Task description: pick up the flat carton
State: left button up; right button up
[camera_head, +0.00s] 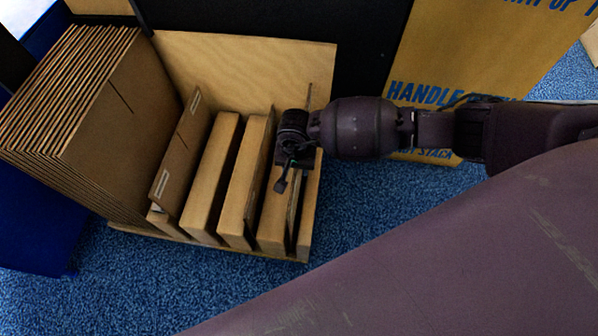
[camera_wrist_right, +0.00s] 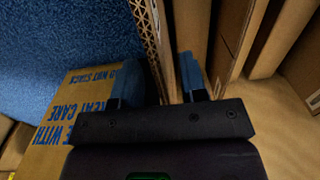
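A thin brown flat carton (camera_head: 293,212) stands upright in the right-hand slot of the wooden rack (camera_head: 240,60), mostly hidden behind my right gripper (camera_head: 291,168). In the right wrist view its corrugated edge (camera_wrist_right: 150,38) runs down between the two fingers of the right gripper (camera_wrist_right: 160,80). The fingers are apart, one on each side of the carton; I cannot tell whether either touches it. Another flat carton (camera_head: 181,150) with white labels leans in a slot further left. My left gripper is not in view.
Several wooden dividers (camera_head: 212,172) separate the slots. A thick stack of brown cardboard sheets (camera_head: 115,120) stands at the left beside a blue panel (camera_head: 40,215). A printed carton (camera_head: 480,50) lies behind my right arm. Blue carpet (camera_head: 150,290) is clear in front.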

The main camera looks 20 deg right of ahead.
jog(key=shift+f, duration=0.6)
jog(key=shift+r, duration=0.15)
grip_shut()
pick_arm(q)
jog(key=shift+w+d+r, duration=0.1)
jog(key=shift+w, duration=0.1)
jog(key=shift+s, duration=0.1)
pick_arm(e)
jog(key=shift+r, duration=0.15)
